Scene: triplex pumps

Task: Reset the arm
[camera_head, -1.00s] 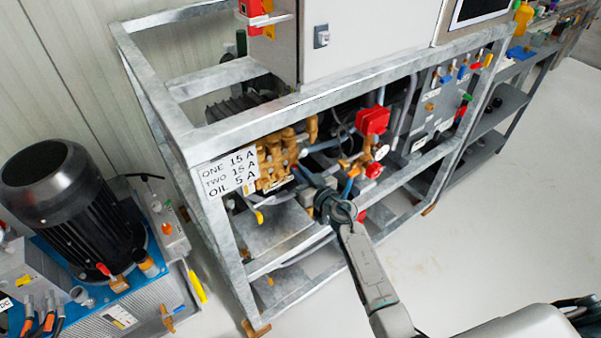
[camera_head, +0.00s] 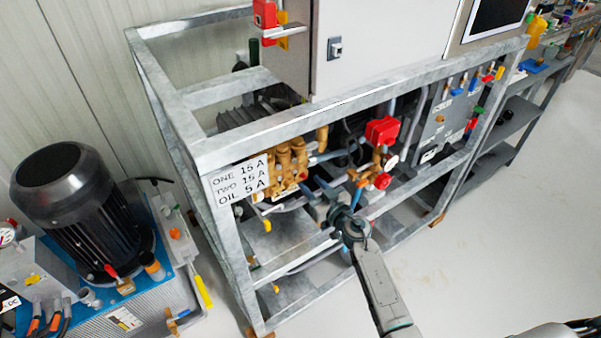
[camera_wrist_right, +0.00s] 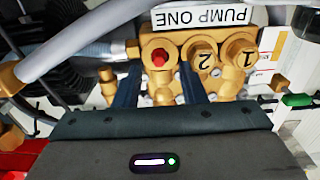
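My right arm (camera_head: 378,285) reaches in from the bottom of the head view to the front of the metal rack. Its gripper (camera_head: 312,188) points at the brass pump (camera_head: 285,168) in the rack, below and right of it in the picture. In the right wrist view, the two dark fingers of this gripper (camera_wrist_right: 160,80) stand apart with nothing held between them. I cannot tell whether the fingertips touch the pump. My left gripper is not in view.
The galvanized rack (camera_head: 262,128) holds pipes, a red valve box (camera_head: 382,131) and a grey cabinet (camera_head: 380,45). A black motor (camera_head: 80,215) on a blue unit stands at left. A hose (camera_wrist_right: 85,42) passes near the right gripper. The floor (camera_head: 490,260) at right is clear.

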